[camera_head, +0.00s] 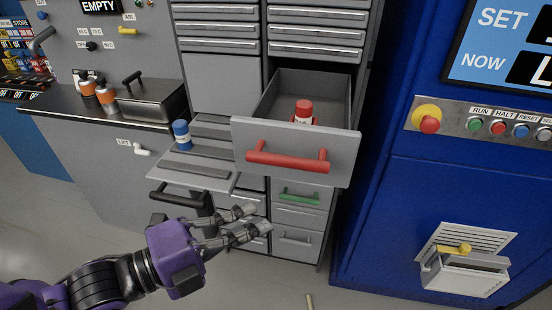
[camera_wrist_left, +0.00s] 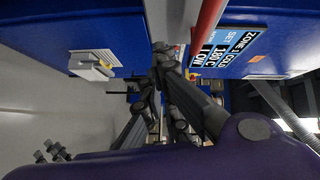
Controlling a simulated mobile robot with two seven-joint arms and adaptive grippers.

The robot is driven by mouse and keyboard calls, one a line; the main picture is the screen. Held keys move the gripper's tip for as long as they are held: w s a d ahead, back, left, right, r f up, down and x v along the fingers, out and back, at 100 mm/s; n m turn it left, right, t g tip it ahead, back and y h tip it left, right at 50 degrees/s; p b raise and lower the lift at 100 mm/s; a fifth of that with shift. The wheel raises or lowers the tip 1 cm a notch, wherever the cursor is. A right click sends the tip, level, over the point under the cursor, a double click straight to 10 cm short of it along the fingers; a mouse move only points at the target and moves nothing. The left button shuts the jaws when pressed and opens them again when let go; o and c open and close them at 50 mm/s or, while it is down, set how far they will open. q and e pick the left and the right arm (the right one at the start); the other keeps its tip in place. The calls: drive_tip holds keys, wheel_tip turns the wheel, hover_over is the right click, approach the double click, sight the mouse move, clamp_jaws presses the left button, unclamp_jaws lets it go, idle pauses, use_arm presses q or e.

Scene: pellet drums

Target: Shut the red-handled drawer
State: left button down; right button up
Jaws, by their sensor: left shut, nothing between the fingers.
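The red-handled drawer (camera_head: 245,138) stands pulled out from the grey cabinet in the head view. Its red handle (camera_head: 288,160) runs across the front face, and a red-capped container (camera_head: 303,113) is inside. My left gripper (camera_head: 256,217) is shut and empty, below and slightly left of the handle, apart from it in the picture. In the left wrist view the closed fingers (camera_wrist_left: 166,58) point up the picture, and a red bar (camera_wrist_left: 207,30) that looks like the handle shows just right of their tips. My right gripper is not in view.
A pull-out shelf (camera_head: 190,176) with a blue container (camera_head: 182,135) juts out left of the drawer. A green-handled drawer (camera_head: 299,196) is shut below. A blue machine (camera_head: 380,190) with buttons stands on the right. The floor in front is mostly clear.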

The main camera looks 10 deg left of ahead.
use_arm(q)
drive_tip(key=w+d+r+m, duration=0.1)
drive_tip(key=w+d+m, duration=0.1)
drive_tip(key=w+d, duration=0.5)
drive_tip(key=w, duration=0.2)
drive_tip(key=shift+w+d+r+h, duration=0.3)
drive_tip(key=shift+w+r+h, duration=0.05)
drive_tip(key=shift+w+h, duration=0.05)
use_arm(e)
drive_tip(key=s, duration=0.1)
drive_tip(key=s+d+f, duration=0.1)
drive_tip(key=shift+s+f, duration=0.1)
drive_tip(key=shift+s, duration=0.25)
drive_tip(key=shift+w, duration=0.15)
